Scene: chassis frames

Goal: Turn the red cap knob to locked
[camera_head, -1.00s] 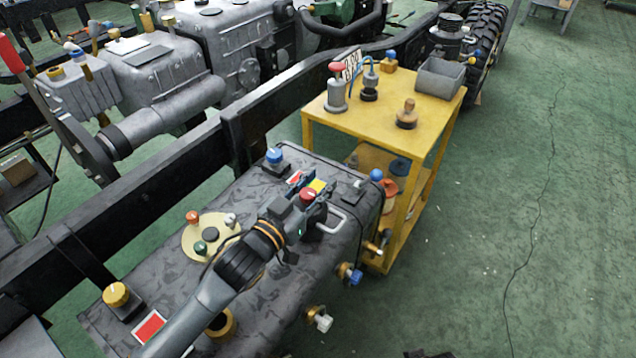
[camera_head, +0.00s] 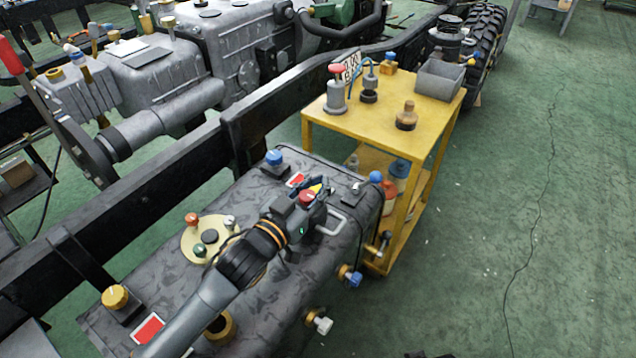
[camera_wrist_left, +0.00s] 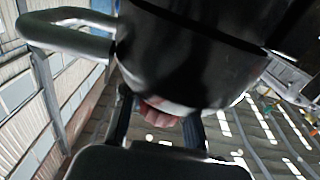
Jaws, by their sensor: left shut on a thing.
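The red cap knob (camera_head: 307,196) is on top of the dark grey tank (camera_head: 215,215), near its right end. My left gripper (camera_head: 312,192) comes over the tank from the lower left and is shut on this knob. In the left wrist view, a reddish part of the knob (camera_wrist_left: 158,112) shows between the two dark fingers; the rest is hidden. The knob's pointer and any lock marking cannot be made out. My right gripper is not in view.
A grey handle (camera_head: 335,222) stands close to the gripper. A blue knob (camera_head: 274,157) and a cream disc with several small knobs (camera_head: 197,240) are also on the tank. A yellow cart (camera_head: 335,117) stands just beyond. Green floor is clear at right.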

